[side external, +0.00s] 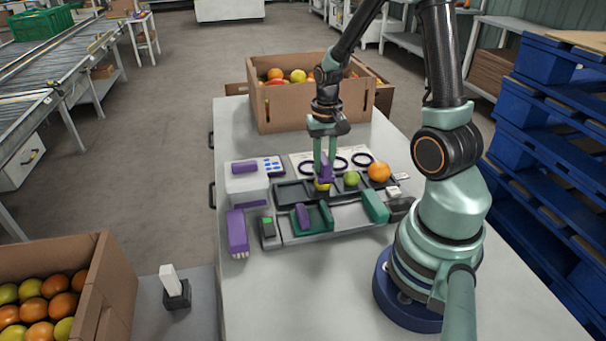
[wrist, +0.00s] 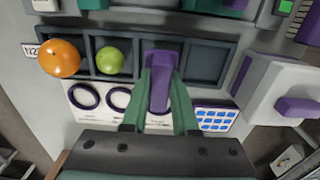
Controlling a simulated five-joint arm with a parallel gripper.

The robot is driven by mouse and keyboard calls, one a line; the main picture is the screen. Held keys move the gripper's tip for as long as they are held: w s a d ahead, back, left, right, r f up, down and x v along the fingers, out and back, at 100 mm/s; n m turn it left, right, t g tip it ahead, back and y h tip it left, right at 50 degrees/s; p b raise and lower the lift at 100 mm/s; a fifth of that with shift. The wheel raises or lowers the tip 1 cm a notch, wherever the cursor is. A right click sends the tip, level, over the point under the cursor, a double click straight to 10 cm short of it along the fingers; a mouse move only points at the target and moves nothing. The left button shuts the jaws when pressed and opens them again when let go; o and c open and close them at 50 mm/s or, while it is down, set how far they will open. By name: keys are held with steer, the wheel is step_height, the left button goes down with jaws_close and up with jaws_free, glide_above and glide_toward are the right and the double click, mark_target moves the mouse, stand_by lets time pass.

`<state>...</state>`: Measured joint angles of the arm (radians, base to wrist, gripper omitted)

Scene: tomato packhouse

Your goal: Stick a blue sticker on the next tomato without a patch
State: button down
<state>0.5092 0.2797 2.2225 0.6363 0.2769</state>
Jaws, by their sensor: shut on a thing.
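My gripper (side external: 323,160) has two green fingers and is shut on a purple tool (side external: 326,171), which also shows in the wrist view (wrist: 161,78). The tool's lower end is at a yellowish tomato (side external: 322,185) in the dark compartment tray (side external: 291,193); I cannot tell whether it touches. The wrist view hides that tomato behind the tool. A green tomato (side external: 351,179) and an orange one (side external: 379,172) sit in neighbouring compartments. I see no patch on either. A sheet of blue stickers (wrist: 215,118) lies beside the tray. The tool's tip is hidden, so any sticker there is unseen.
A white card with dark rings (side external: 310,158) lies behind the tray. A white box with a purple grip (side external: 245,167) stands left, and green holders (side external: 375,207) stand in front. A cardboard box of tomatoes (side external: 290,108) is at the back. The front of the table is clear.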

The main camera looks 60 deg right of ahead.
steer(key=shift+r, duration=3.5)
steer(key=shift+a, duration=0.1)
